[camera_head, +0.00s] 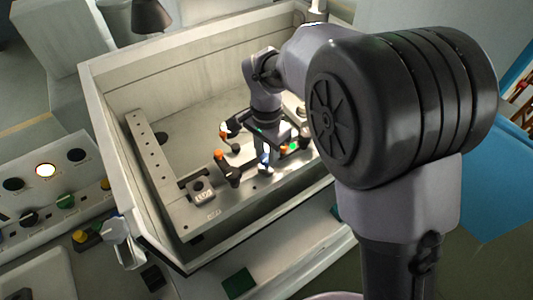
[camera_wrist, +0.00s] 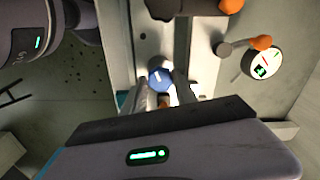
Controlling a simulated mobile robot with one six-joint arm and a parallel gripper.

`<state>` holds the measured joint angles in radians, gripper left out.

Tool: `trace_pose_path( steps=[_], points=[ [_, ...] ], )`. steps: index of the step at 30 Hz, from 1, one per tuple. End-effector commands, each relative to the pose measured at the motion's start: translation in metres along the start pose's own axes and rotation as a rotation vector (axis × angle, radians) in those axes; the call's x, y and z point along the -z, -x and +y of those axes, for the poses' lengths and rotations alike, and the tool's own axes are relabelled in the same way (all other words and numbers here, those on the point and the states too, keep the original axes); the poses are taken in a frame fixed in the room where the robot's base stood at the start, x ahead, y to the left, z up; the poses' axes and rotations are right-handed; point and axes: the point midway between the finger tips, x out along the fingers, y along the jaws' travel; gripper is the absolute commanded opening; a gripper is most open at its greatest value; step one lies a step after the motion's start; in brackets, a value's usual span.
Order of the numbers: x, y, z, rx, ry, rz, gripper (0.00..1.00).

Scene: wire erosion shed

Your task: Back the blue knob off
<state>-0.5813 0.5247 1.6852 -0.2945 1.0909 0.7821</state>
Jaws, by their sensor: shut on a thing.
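The blue knob (camera_wrist: 159,77) shows in the wrist view as a round blue cap with a white line across its top. It sits at the edge of a pale metal rail. My gripper (camera_wrist: 164,86) has one finger on each side of it and is shut on it. In the head view my gripper (camera_head: 266,162) points down into the tank at the fixture's front rail. There the knob is mostly hidden by the fingers, and its turn cannot be read.
The tank (camera_head: 104,125) has raised walls around the fixture. Orange-topped parts (camera_head: 219,154) stand close left of my gripper. In the wrist view a white dial gauge (camera_wrist: 262,64) and a black-ended rod (camera_wrist: 222,49) are to the right. A control panel (camera_head: 45,195) lies outside, left.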

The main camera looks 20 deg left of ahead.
Motion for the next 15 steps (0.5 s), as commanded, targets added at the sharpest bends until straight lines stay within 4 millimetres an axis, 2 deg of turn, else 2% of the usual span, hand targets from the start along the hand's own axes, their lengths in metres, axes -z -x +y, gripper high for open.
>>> trace_pose_path(
  steps=[15],
  points=[
    [0.0005,0.0010,-0.0006,0.002,-0.067,0.001,0.00]
  ],
)
